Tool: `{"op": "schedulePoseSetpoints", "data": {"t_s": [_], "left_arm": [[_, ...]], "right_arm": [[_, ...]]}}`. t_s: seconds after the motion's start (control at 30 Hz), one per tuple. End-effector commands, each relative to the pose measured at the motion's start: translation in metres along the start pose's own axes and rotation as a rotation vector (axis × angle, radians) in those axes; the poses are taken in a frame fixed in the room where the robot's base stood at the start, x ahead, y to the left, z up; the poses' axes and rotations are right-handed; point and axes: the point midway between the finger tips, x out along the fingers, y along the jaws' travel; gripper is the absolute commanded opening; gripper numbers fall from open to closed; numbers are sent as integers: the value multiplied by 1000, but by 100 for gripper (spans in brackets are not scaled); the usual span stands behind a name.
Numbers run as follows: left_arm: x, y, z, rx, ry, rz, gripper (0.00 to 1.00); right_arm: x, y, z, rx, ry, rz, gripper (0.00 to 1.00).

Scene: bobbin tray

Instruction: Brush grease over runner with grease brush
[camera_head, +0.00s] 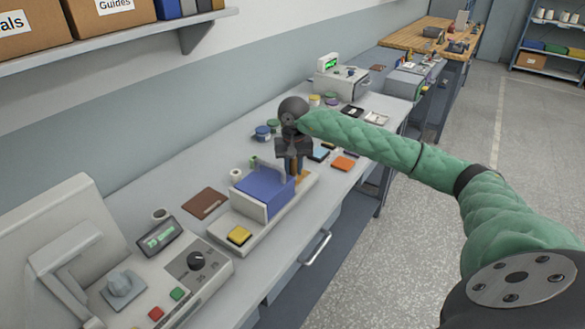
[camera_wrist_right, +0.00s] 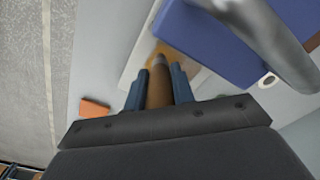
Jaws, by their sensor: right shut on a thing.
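My right gripper (camera_head: 296,166) points down over the bench beside the blue block of a beige-based fixture. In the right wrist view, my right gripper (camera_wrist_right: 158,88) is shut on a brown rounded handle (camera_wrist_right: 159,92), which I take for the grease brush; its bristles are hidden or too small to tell. The handle's far end is over a yellow-brown patch (camera_wrist_right: 190,56) on a pale plate; I cannot tell whether it touches. The blue block (camera_head: 264,190) also shows in the wrist view (camera_wrist_right: 205,32). I cannot clearly make out the runner. My left gripper is not in view.
A grey curved metal piece (camera_wrist_right: 262,38) crosses close by the blue block. A yellow pad (camera_head: 239,235) sits on the fixture's front end. A control panel (camera_head: 180,270) stands at the near left. Orange (camera_head: 344,163) and brown (camera_head: 204,203) flat pieces lie on the bench.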

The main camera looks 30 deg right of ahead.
Motion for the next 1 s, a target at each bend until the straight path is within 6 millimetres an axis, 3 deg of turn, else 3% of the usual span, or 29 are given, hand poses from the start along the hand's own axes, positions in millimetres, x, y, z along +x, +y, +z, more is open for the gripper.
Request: {"op": "schedulePoseSetpoints", "data": {"t_s": [1.0], "left_arm": [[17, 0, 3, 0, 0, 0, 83]], "right_arm": [[1, -28, -26, 0, 1, -1, 0]]}}
